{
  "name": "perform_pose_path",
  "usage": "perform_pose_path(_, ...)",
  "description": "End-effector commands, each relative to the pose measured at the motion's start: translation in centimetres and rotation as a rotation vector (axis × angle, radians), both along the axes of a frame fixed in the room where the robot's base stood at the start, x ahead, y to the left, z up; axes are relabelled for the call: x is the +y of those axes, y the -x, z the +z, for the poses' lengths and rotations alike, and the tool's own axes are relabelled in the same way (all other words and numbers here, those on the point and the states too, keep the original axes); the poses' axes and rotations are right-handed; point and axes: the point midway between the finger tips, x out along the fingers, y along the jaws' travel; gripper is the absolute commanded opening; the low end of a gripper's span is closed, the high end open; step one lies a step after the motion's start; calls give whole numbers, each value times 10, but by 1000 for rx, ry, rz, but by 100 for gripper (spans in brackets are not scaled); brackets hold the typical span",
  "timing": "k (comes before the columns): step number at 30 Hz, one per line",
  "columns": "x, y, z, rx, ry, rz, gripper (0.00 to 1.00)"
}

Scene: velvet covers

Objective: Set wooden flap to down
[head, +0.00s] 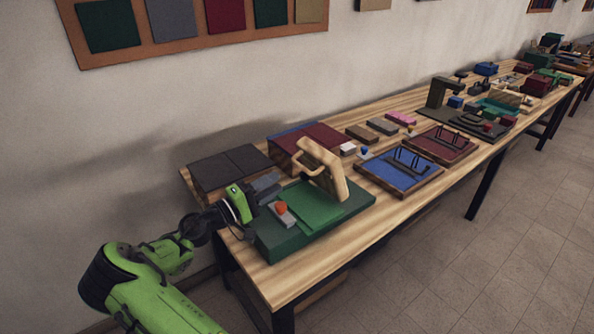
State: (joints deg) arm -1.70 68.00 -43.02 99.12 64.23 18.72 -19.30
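The wooden flap (333,181) stands raised and leaning at the back right of a green box (318,226). A wooden handle (301,164) sticks out from the flap's left side. A lighter green panel (312,205) lies on top of the box, in front of the flap. My gripper (274,188) is just left of the flap, over the box's left back part, and looks apart from the flap and its handle. Its grey fingers point right. I cannot tell whether they are open or shut.
A grey block with an orange-red knob (281,208) sits on the box's left part, close below my gripper. A dark box (230,168) and a dark red box (310,140) stand behind. Blue (400,173) and red (442,144) framed panels lie to the right on the wooden table (300,278).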

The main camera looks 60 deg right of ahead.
Motion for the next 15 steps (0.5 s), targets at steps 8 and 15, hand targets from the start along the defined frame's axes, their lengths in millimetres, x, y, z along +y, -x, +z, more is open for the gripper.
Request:
perform_pose_path(8, -61, 33, 9, -2, -1, -5, 33)
perform_pose_path(15, -89, 46, 14, -2, -2, -1, 33)
